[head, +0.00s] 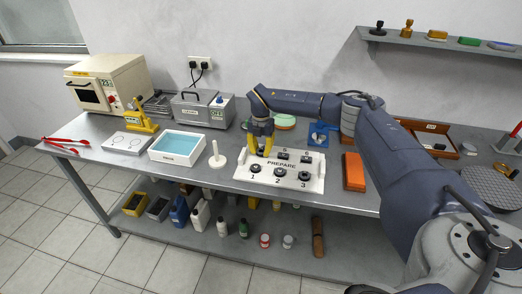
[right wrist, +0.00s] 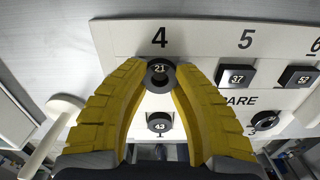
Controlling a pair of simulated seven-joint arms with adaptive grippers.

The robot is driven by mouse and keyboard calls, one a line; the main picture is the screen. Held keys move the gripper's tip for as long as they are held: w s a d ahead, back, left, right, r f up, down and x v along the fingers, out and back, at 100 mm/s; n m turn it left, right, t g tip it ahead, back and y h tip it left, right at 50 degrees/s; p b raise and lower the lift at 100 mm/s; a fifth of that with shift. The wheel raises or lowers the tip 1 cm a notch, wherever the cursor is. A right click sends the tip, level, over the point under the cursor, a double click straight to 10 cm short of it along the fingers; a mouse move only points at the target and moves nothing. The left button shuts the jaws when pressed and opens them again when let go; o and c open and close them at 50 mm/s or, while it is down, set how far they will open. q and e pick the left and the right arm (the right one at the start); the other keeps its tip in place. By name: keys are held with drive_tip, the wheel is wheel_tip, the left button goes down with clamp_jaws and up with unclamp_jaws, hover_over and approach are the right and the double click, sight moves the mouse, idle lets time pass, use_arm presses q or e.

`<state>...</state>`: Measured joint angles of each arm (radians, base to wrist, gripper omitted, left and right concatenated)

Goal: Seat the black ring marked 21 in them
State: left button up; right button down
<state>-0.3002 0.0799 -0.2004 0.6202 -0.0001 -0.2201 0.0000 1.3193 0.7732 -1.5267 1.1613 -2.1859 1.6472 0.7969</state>
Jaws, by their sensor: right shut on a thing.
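My right gripper (head: 262,151) is over the far left part of the white PREPARE board (head: 240,177), at the spot labelled 4. In the right wrist view the yellow fingertips (right wrist: 160,80) are shut on the black ring marked 21 (right wrist: 160,68), just below the printed 4. I cannot tell whether the ring rests on the board or is slightly above it. A black piece marked 37 (right wrist: 237,77) is at 5 and one marked 52 (right wrist: 298,77) at 6. A round piece marked 43 (right wrist: 160,123) sits at spot 1. My left gripper is not in view.
A white peg stand (head: 217,157) and a tray of blue liquid (head: 178,146) are left of the board. An orange block (head: 354,172) lies to the right. A grey lidded box (head: 203,110) stands behind. The white peg stand also shows in the wrist view (right wrist: 58,120).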

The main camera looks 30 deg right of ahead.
drive_tip(key=shift+f, duration=0.15)
drive_tip(key=c, duration=1.1)
unclamp_jaws()
drive_tip(key=shift+o, duration=0.2)
drive_tip(key=shift+c, duration=0.5)
drive_tip(key=shift+r, duration=2.3)
drive_tip(key=shift+c, duration=0.2)
drive_tip(key=shift+o, duration=0.5)
drive_tip(key=o, duration=0.5)
